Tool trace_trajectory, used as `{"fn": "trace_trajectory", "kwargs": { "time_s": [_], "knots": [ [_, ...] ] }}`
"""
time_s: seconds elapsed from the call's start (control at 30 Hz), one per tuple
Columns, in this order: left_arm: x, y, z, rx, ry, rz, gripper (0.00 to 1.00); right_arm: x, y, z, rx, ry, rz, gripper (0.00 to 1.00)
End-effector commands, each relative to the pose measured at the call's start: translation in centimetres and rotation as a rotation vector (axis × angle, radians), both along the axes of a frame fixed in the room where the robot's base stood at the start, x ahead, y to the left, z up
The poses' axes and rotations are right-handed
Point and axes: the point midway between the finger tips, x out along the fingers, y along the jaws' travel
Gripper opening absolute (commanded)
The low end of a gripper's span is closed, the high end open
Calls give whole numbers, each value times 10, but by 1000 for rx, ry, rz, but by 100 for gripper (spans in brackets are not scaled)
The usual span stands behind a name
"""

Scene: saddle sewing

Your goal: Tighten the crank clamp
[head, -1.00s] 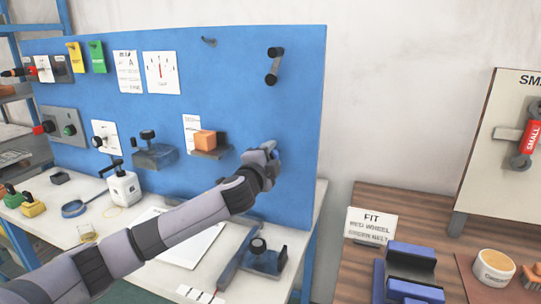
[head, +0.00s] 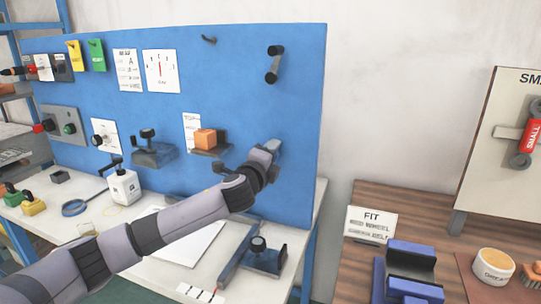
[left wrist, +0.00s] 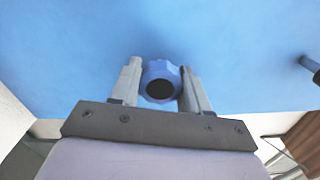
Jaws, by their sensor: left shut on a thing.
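My left gripper (head: 272,148) is at the lower right part of the blue panel (head: 240,95). In the left wrist view its two fingers (left wrist: 160,82) stand on either side of a blue round piece (left wrist: 161,68) with a dark round end. The gripper is shut on this piece. I cannot tell from the frames whether it is the handle of the crank clamp, and the rest of its mount is hidden by the gripper and arm. My right gripper is in neither view.
A black two-knob handle (head: 274,64) is on the panel above my gripper. An orange block (head: 205,138) sits on a small shelf to the left. A blue fixture with a black knob (head: 258,244) stands on the white table below.

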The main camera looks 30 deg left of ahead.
Motion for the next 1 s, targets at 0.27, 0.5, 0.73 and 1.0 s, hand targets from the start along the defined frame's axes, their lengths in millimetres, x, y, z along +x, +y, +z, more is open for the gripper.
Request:
{"fn": "trace_trajectory", "kwargs": {
  "time_s": [0.27,0.5,0.73,1.0],
  "knots": [
    [0,-2,0,0,-1,-5,52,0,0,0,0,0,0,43],
    [0,-1,0,-1,-1,-3,71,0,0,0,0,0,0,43],
    [-4,-2,-1,-1,0,-3,71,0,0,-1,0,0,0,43],
    [-32,-9,-2,1,0,-5,71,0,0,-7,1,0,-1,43]
  ]
}}
